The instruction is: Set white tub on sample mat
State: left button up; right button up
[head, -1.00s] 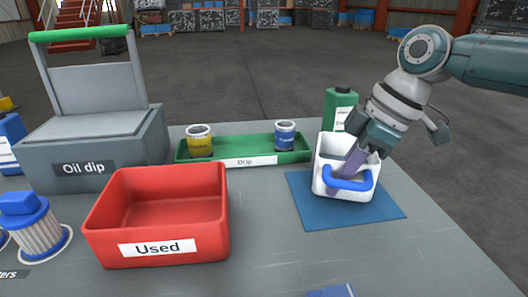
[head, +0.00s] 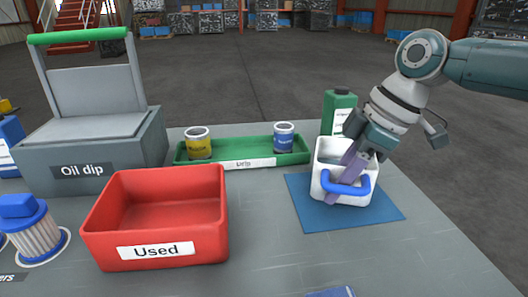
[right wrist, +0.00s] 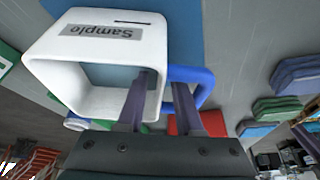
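The white tub (head: 323,182), with a blue handle (head: 345,188) on its front, stands upright on the blue sample mat (head: 380,213), over its back part. In the right wrist view the tub (right wrist: 95,45) shows a "Sample" label, and part of the mat (right wrist: 184,30) shows beside it. My right gripper (head: 346,176) is tilted down at the tub. Its purple fingers are apart, one inside the tub and one outside by the handle, with the tub wall between them. My left gripper is not in view.
A red "Used" bin (head: 105,248) stands left of the mat. A green drip tray (head: 297,157) with two cans and a green bottle (head: 337,108) are behind. The grey oil dip box (head: 135,165) is at the left. The table's front right is mostly clear.

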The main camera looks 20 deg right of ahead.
jog(key=p+v, duration=0.3)
jog(key=v, duration=0.8)
jog(key=shift+r, duration=0.1)
jog(key=shift+s+d+r, duration=0.15)
jog(key=shift+d+r, duration=0.05)
jog(key=shift+r, duration=0.15)
jog(key=s+a+r+m+h+p, duration=0.15)
jog(key=s+a+r+p, duration=0.25)
jog(key=s+a+p, duration=0.45)
jog(key=s+a+r+m+y+p, duration=0.15)
jog(key=s+a+r+p, duration=0.25)
jog(key=s+a+p, duration=0.45)
jog(key=s+d+r+m+t+h+p, duration=0.1)
jog(key=s+d+r+m+h+p, duration=0.2)
jog(key=s+d+r+m+p, duration=0.4)
notch_tip(320, 180, up, 37)
jog(key=w+a+n+p, duration=0.1)
jog(key=w+p, duration=0.1)
jog(key=p, duration=3.5)
jog(key=shift+w+p, duration=0.2)
jog(key=shift+p, duration=0.15)
jog(key=shift+a+r, duration=0.1)
